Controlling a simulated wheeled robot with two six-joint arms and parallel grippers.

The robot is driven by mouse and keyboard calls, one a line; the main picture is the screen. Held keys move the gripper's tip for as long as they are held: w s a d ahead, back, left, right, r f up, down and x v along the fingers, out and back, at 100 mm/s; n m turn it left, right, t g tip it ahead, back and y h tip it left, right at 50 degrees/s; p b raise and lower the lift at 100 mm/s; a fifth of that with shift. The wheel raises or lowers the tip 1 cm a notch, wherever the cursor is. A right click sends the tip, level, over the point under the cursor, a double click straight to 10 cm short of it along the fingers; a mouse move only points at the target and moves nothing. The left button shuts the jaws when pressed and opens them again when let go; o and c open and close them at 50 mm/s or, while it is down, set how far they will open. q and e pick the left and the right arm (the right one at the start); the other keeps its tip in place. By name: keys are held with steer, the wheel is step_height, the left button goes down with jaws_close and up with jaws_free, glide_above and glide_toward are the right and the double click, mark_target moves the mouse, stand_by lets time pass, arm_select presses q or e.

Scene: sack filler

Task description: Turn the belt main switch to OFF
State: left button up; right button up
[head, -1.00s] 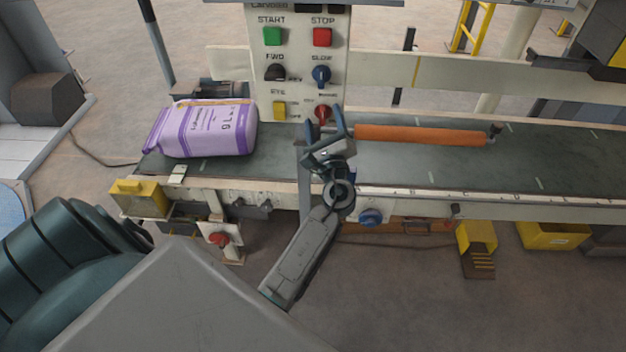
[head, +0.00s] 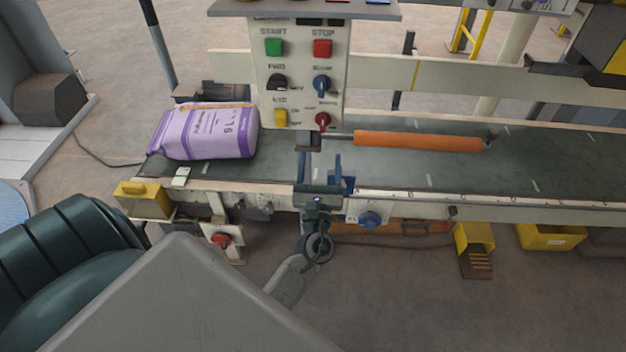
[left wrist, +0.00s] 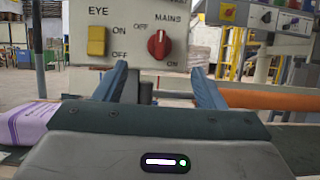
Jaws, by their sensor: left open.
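The belt main switch is a red rotary knob (head: 322,121) low on the right of the control panel (head: 301,100). In the left wrist view the red knob (left wrist: 159,44) is labelled MAINS, with OFF to its upper left and ON to its lower right. Its pale mark looks roughly upright; I cannot tell its exact setting. My left gripper (head: 320,165) is open and empty, in front of and below the knob, apart from it. In the left wrist view its two blue fingers (left wrist: 160,85) point at the panel, with the knob seen between them. My right gripper is not in view.
A yellow EYE switch (left wrist: 97,41) sits left of the knob. A purple sack (head: 208,132) lies on the belt (head: 400,170) at left. An orange roller (head: 418,141) extends right of the panel. A blue knob (head: 370,218) is on the belt's front rail.

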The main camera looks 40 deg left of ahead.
arm_select(q)
steer(key=s+f+n+g+h, duration=0.1)
steer(key=f+n+g+h, duration=0.1)
steer(key=f, duration=1)
steer(key=s+f+n+g+h, duration=0.2)
steer(key=f+n, duration=0.3)
steer(key=f, duration=0.8)
steer(key=shift+g, duration=0.9)
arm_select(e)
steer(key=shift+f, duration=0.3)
arm_select(q)
steer(key=shift+f, duration=0.1)
